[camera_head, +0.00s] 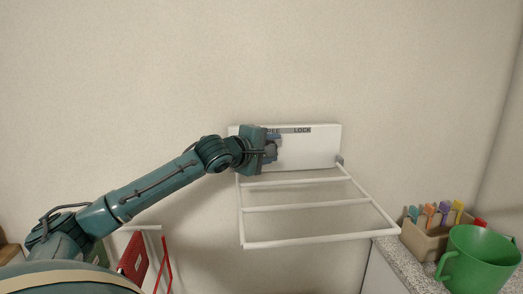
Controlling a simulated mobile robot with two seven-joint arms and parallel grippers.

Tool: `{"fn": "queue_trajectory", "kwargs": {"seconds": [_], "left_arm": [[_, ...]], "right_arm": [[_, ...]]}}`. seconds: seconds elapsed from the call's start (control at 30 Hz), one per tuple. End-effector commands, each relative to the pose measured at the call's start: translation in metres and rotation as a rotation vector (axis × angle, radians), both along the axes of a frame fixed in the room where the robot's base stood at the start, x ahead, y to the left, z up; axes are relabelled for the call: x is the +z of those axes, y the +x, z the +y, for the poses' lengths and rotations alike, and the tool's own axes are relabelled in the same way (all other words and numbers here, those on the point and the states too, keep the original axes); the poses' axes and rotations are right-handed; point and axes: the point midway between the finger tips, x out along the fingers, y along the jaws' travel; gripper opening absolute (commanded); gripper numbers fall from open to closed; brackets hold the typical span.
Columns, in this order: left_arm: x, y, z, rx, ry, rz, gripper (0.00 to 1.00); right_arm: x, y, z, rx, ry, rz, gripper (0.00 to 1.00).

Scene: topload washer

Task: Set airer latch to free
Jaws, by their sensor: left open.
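The white airer panel (315,153) is fixed to the wall, with a label strip along its top. The strip reads LOCK at its right, and the word at its left is partly covered by my gripper. The white airer rack (300,207) extends out below the panel. My left gripper (271,148) is open at the left half of the panel, just under the label strip. The latch is hidden or cannot be made out behind the gripper. I cannot tell whether the fingers touch it. My right gripper is not in view.
At the lower right, a speckled counter (392,250) holds a tan basket (420,240) of colored pegs and a green mug (478,262). A red item (133,258) stands at the lower left below my arm. The wall above the panel is bare.

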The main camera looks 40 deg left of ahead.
Motion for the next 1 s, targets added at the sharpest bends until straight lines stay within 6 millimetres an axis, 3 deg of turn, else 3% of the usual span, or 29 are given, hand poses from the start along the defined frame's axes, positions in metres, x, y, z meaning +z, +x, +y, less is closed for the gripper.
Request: {"fn": "queue_trajectory", "kwargs": {"seconds": [0.27, 0.57, 1.0], "left_arm": [[-0.001, -0.023, -0.002, -0.001, 0.005, 0.003, 0.43], [0.006, -0.049, -0.004, -0.001, 0.001, 0.002, 0.43], [0.023, -0.115, -0.008, -0.001, -0.002, 0.001, 0.43]], "right_arm": [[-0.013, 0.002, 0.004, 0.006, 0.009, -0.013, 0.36], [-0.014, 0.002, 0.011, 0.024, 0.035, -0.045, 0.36], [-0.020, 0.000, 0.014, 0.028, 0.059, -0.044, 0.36]]}}
